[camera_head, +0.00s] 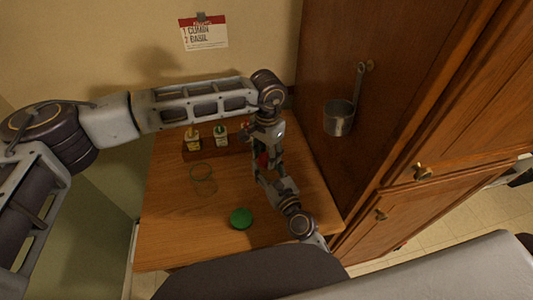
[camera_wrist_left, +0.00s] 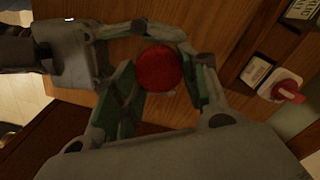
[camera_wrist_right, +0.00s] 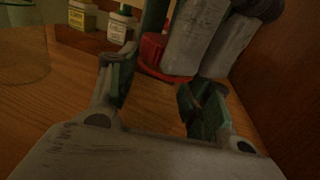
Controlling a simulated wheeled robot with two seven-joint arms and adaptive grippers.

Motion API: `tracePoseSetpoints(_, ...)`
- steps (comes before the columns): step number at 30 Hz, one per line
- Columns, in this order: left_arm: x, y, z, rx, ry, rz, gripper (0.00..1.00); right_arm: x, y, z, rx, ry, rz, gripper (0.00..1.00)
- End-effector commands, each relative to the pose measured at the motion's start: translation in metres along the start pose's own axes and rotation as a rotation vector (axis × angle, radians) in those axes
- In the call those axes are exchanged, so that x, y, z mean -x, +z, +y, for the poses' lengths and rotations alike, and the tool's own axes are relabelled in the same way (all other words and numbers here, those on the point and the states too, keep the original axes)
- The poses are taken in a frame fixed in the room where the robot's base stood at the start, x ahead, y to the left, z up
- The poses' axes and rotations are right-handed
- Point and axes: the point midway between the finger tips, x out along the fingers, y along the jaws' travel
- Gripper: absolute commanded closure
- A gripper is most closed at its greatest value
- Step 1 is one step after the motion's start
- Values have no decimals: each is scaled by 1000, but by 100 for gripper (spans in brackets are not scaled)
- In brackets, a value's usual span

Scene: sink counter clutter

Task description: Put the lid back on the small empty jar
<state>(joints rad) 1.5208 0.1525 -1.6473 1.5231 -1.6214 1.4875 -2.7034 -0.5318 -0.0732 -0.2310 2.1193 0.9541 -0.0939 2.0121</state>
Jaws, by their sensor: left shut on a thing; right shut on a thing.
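My left gripper (camera_head: 264,160) points down over the counter and is shut on a round red lid (camera_wrist_left: 158,68). The lid also shows in the right wrist view (camera_wrist_right: 152,50), beyond my right fingers. My right gripper (camera_wrist_right: 155,88) reaches in from the front, low over the counter, fingers apart around the spot below the lid. It is shut on what seems to be the small clear jar, whose glass I can hardly make out. Whether lid and jar touch is hidden by the fingers.
A green lid (camera_head: 241,218) lies on the wooden counter (camera_head: 175,235). An open clear glass jar (camera_head: 203,180) stands left of my grippers. A rack (camera_head: 208,152) with small labelled bottles stands behind. A wooden cabinet (camera_head: 390,90) closes off the right. The counter's front left is clear.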

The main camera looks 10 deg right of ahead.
Motion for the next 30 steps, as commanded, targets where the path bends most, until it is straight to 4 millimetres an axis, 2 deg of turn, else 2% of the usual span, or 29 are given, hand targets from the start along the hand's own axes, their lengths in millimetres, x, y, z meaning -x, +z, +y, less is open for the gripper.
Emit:
tracePoseSetpoints(10,0,0,0,-250,-1,2,64,0,-1,0,0,0,2,100)
tracePoseSetpoints(22,0,0,0,-283,-1,2,64,0,-1,0,0,0,2,100)
tracePoseSetpoints(23,0,0,0,-283,-1,2,52,0,-1,0,0,0,2,100)
tracePoseSetpoints(27,0,0,0,-282,-1,2,34,0,-1,0,0,0,2,100)
tracePoseSetpoints(30,0,0,1,-282,-1,2,34,0,-1,0,0,0,2,100)
